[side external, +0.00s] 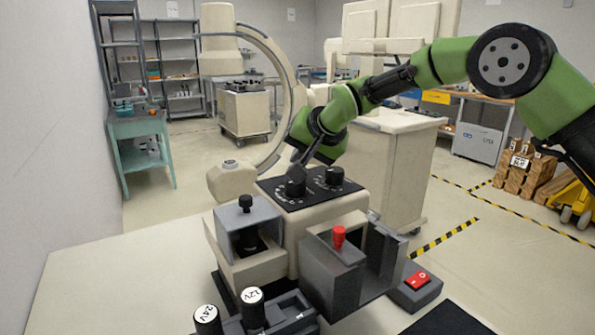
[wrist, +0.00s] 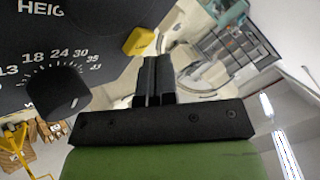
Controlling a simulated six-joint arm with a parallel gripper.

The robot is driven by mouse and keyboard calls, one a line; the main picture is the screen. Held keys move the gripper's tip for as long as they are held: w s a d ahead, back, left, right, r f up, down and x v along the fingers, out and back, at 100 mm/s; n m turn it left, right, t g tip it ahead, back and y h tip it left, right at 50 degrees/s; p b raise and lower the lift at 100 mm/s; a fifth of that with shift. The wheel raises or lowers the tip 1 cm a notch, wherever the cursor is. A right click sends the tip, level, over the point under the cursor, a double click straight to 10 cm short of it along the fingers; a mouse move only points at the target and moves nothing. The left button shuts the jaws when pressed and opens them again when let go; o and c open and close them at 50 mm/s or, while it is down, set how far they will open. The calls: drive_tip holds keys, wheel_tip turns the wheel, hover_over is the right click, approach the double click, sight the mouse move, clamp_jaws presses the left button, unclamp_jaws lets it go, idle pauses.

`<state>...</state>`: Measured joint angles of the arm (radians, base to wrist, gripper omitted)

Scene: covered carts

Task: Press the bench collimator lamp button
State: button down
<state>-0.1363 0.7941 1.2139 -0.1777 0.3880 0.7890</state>
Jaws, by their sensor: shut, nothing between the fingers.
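The bench collimator is a beige box with a black dial panel (side external: 305,201) on top, carrying two black knobs, a left one (side external: 295,188) and a right one (side external: 334,176). In the wrist view the dial panel (wrist: 70,30) fills the upper left, with one knob (wrist: 55,98) beside its number scale. A yellow button (wrist: 138,41) shows at the panel's edge there; I cannot make it out in the side view. My gripper (wrist: 157,64) is shut and empty, its fingertips appearing just right of the yellow button. In the side view my gripper (side external: 299,158) is low over the panel, near the left knob; contact cannot be told.
In front of the collimator stand a grey box with a red knob (side external: 339,237), a red rocker switch (side external: 418,281) and two black cylinders marked 24V (side external: 207,318) and 12V (side external: 252,305). A grey open box (side external: 262,216) stands left. The white bench top (side external: 120,270) is clear at left.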

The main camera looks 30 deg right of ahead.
drive_tip(key=shift+s+f, duration=0.1)
drive_tip(key=shift+f, duration=0.75)
idle(1.0)
drive_tip(key=shift+r, duration=0.9)
drive_tip(key=shift+r, duration=2.55)
wheel_tip(320, 180, up, 7)
